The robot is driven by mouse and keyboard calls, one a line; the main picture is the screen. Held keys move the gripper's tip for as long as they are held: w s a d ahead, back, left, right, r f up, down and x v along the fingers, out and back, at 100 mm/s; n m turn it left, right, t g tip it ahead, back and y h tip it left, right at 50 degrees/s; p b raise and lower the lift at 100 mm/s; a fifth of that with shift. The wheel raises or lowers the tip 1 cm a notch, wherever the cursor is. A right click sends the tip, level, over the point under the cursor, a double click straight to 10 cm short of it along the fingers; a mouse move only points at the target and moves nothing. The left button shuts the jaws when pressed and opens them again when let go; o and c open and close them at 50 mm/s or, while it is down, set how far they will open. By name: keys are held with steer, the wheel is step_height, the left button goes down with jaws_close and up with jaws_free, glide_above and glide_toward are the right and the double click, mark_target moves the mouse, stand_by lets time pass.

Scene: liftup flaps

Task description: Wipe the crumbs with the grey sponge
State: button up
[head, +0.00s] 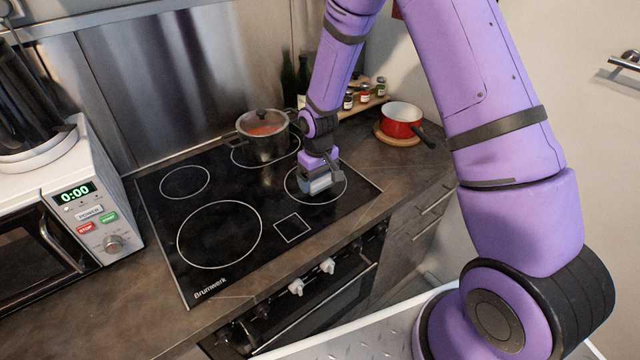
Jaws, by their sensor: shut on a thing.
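My gripper (318,172) is low over the right-hand ring of the black cooktop (268,250), pointing down. It is shut on the grey sponge (320,184), of which a small grey block shows below the fingers. The sponge is at or just above the glass; I cannot tell if it touches. No crumbs can be made out on the cooktop at this size. The fingers are partly hidden by the wrist.
A glass-lidded pot (264,142) stands on the back ring, close left of my gripper. A red saucepan (401,121) sits on a wooden board at right, near spice jars (364,93). A microwave (80,220) is at left. The front cooktop is clear.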

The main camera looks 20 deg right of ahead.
steer(key=shift+a+r, duration=0.15)
steer(key=shift+r, duration=2.65)
